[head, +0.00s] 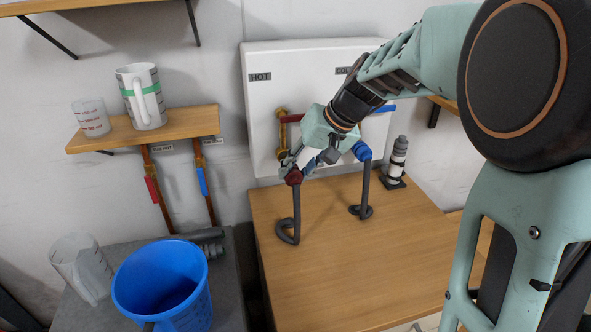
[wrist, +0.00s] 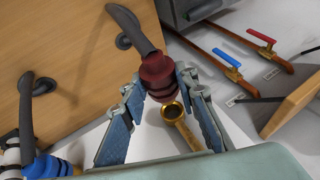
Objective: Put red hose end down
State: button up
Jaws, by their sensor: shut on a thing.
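My gripper (head: 297,167) is shut on the red hose end (head: 294,178), in front of the white panel and above the wooden table. In the wrist view the dark red collar (wrist: 158,76) sits between the two blue-padded fingers. The grey hose (head: 297,208) hangs from it to a loop on the tabletop. A brass spout (wrist: 173,112) shows its open mouth close to the collar, which appears off it. The blue hose end (head: 362,151) is at the right, under the cold side, its grey hose reaching the table.
The wooden table (head: 340,285) is clear in front of the hoses. A grey and white fitting (head: 397,163) stands at its back right. A blue bucket (head: 125,295) and a clear jug (head: 80,268) stand on the grey surface at left.

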jog(key=s+d+f+p, duration=0.3)
jog(key=s+d+p, duration=0.1)
jog(key=d, duration=0.3)
jog(key=s+d+f+m+p, duration=0.1)
jog(key=s+d+f+p, duration=0.3)
jog(key=d+p, duration=0.3)
jog(key=shift+s+d+f+m+t+h, duration=0.3)
jog(key=shift+s+d, duration=0.15)
jog(key=shift+s, duration=0.15)
jog(key=shift+a, duration=0.15)
